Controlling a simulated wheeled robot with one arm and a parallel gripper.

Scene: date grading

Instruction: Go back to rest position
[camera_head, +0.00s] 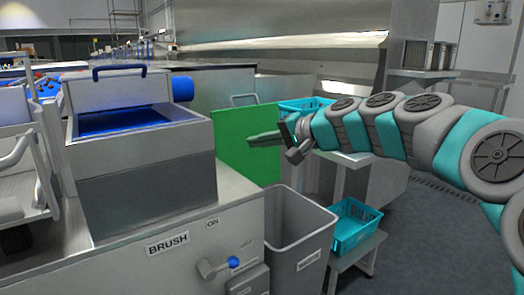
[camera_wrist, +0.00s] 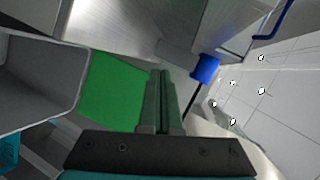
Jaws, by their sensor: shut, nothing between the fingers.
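My gripper (camera_head: 250,141) is at the end of my grey and teal arm, which reaches in from the right in the head view. It points left, in front of a green panel, above the grey waste bin. In the wrist view the two dark green fingers of my gripper (camera_wrist: 162,75) lie side by side, shut, with nothing between them. They touch nothing that I can see.
The brush machine (camera_head: 145,185) with its lever stands at the left. The grey bin (camera_head: 300,235) is beside it, and it also shows in the wrist view (camera_wrist: 40,85). A teal crate (camera_head: 352,228) sits on a low stand. The green panel (camera_head: 235,155) is behind my gripper. Open floor lies at the right.

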